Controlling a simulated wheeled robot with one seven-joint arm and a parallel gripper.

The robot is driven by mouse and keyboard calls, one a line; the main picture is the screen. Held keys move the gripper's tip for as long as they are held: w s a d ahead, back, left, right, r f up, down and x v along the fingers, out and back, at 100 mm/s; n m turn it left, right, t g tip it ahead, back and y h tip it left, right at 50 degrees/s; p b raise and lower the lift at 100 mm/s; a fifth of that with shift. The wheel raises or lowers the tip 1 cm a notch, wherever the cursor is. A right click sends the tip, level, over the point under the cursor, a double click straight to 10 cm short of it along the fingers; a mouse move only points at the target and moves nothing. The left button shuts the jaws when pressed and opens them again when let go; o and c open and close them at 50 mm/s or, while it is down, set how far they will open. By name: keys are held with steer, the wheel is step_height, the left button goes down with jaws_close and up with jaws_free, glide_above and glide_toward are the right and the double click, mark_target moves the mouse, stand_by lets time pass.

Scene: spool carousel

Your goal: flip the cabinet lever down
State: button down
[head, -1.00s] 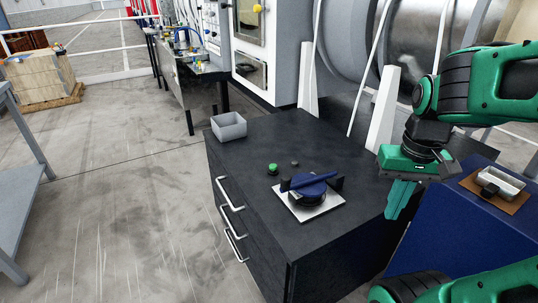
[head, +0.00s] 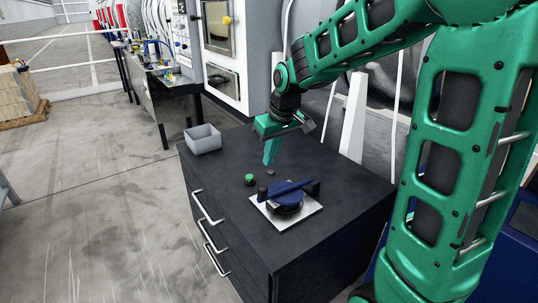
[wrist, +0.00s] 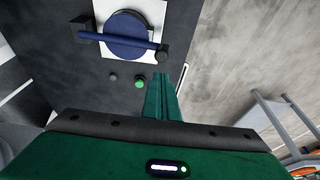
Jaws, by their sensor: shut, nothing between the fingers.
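The dark cabinet (head: 235,150) carries a white square plate (head: 305,217) with a round blue disc (head: 285,207) on it. A blue lever bar (head: 287,188) lies across the disc, roughly level, with dark blocks near its ends. The bar also shows at the top of the wrist view (wrist: 115,39). My green gripper (head: 269,160) is shut and empty, pointing down above the cabinet top, behind the plate and apart from the lever. In the wrist view its fingers (wrist: 161,92) are together, beside the green button.
A green button (head: 250,180) and a small dark knob (head: 271,173) sit near the plate. A grey open bin (head: 203,139) stands at the cabinet's back left corner. Drawer handles (head: 207,207) stick out from the cabinet's side. A white machine (head: 225,50) stands behind.

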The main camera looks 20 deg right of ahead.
glide_toward(261, 192)
steer(key=w+f, duration=0.2)
steer(key=f, duration=0.1)
steer(key=w+f, duration=0.1)
steer(key=f, duration=0.1)
steer(key=shift+d, duration=0.4)
steer(key=shift+f, duration=0.1)
steer(key=shift+s+a+f, duration=0.1)
steer(key=shift+a+f, duration=0.2)
steer(key=shift+f, duration=0.3)
steer(key=shift+s+a+f, duration=0.1)
steer(key=shift+a+f, duration=0.2)
steer(key=shift+f, duration=0.35)
steer(key=shift+s, duration=0.1)
steer(key=shift+f, duration=0.1)
